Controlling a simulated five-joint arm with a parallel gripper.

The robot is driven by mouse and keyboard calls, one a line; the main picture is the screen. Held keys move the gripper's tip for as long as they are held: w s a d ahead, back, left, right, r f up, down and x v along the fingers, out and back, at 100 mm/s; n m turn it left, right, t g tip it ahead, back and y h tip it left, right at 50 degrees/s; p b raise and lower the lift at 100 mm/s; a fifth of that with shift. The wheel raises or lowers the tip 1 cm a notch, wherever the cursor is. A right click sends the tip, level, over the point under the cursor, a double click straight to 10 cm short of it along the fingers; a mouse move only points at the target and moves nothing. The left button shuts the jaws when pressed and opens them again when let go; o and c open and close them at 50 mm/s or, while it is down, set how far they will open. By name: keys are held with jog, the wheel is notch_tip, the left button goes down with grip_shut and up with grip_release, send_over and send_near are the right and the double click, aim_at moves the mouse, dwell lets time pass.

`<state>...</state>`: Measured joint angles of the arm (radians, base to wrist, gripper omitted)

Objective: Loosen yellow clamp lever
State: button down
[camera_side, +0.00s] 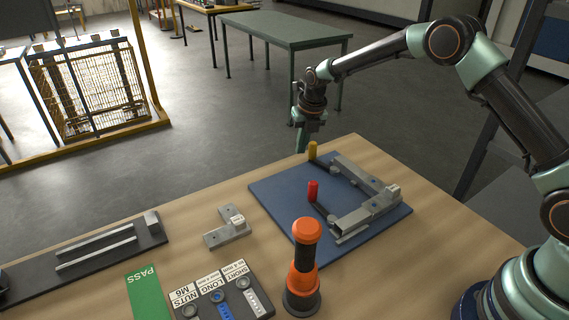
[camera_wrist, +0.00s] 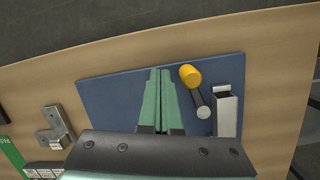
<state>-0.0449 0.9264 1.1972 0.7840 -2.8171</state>
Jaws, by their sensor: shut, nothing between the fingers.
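The yellow clamp lever (camera_side: 312,150) stands at the back edge of the blue mat (camera_side: 270,193), by the far end of the metal frame (camera_side: 368,208). In the wrist view the yellow lever cap (camera_wrist: 190,76) sits on a dark arm that runs to a round pivot beside the frame. My gripper (camera_side: 301,150) is shut and empty, just left of the yellow lever in the side view. In the wrist view its green fingers (camera_wrist: 160,72) lie together, left of the cap with a small gap. A red clamp lever (camera_side: 313,190) stands nearer the camera.
An orange and black upright tool (camera_side: 304,262) stands in front of the mat. A metal bracket (camera_side: 228,228), a labelled parts tray (camera_side: 222,297) and a green PASS card (camera_side: 149,292) lie to the left. The mat left of the levers is clear.

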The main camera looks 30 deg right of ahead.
jog(key=a, duration=0.1)
jog(key=a+r, duration=0.1)
jog(key=a, duration=0.1)
jog(key=shift+s, duration=0.1)
jog(key=s+r+m, duration=0.3)
jog(key=r, duration=0.5)
jog(key=s+r+m, duration=0.2)
jog(key=r+m, duration=0.1)
jog(key=r, duration=0.4)
jog(key=s+d+r+m+t, duration=0.1)
jog(key=s+d+r+m, duration=0.15)
jog(key=s+m, duration=0.55)
jog(key=s+d+r+m+t, duration=0.15)
jog(key=s+r+m, duration=0.25)
jog(key=s+m, duration=0.4)
jog(key=s+d+f+m, duration=0.1)
jog(key=s+f+m, duration=0.2)
jog(key=s+m, duration=0.5)
jog(key=m, duration=0.2)
jog(key=shift+d+m, duration=0.3)
jog(key=shift+m, duration=0.1)
jog(key=shift+s+r+t, duration=0.1)
jog(key=shift+t, duration=0.15)
